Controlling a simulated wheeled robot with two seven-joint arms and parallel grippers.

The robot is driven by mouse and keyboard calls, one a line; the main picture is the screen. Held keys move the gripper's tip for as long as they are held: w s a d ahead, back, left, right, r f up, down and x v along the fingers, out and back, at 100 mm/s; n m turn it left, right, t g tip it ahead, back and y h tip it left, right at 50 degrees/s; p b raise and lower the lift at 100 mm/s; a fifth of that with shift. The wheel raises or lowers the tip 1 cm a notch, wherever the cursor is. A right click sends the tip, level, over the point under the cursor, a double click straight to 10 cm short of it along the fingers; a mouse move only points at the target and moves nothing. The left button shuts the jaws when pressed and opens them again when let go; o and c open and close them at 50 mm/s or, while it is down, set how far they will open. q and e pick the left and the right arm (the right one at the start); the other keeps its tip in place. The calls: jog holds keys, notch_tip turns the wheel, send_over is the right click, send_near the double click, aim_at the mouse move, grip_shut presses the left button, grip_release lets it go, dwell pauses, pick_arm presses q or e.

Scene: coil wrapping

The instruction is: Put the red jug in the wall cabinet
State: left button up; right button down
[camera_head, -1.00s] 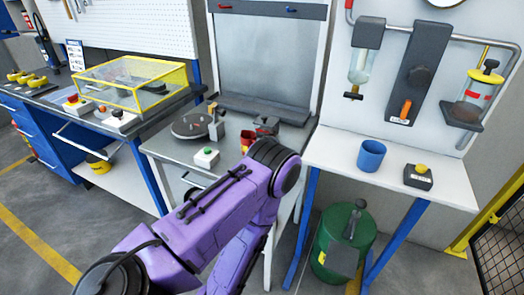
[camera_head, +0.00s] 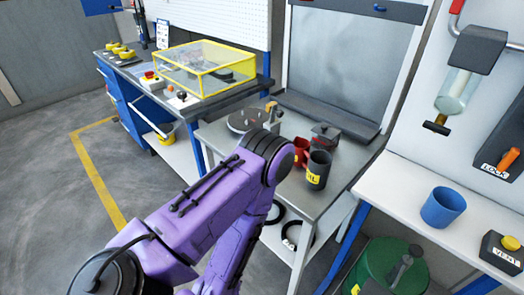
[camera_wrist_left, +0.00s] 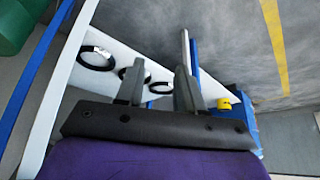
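The red jug (camera_head: 301,148) stands on the grey metal table (camera_head: 342,182), partly hidden behind a dark grey jug (camera_head: 317,173) with a yellow label. My purple left arm crosses the foreground in the head view, its wrist joint just left of the jugs; its gripper is hidden there. In the left wrist view my left gripper (camera_wrist_left: 158,88) has its two fingers apart with nothing between them, over a white lower shelf and the floor. No jug shows in that view. I cannot make out a wall cabinet. My right gripper is not in view.
A turntable (camera_head: 247,119) and a dark clamp-like block (camera_head: 325,135) share the table. Black rings (camera_wrist_left: 97,58) lie on the lower shelf. A blue cup (camera_head: 443,207) stands on the white bench at right. A yellow-framed clear case (camera_head: 205,68) sits on the left bench.

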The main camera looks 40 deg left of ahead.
pick_arm(q)
jog(key=w+a+r+m+t+b, duration=0.2)
jog(key=w+r+m+t, duration=0.3)
jog(key=w+r+t, duration=1.1)
jog(key=w+r+g+b, duration=0.1)
jog(key=w, duration=0.2)
jog(key=w+r+b, duration=0.1)
jog(key=w+r, duration=0.1)
jog(key=w, duration=0.2)
jog(key=w+r+g+b, duration=0.1)
jog(key=w, duration=0.3)
jog(key=shift+w+a+r+n+g+h+b, duration=0.25)
jog(key=shift+a+r+n+g+h+b, duration=0.05)
jog(key=shift+a+r+b, duration=0.1)
jog(key=shift+w+f, duration=0.1)
jog(key=shift+w, duration=0.1)
grip_shut()
grip_release()
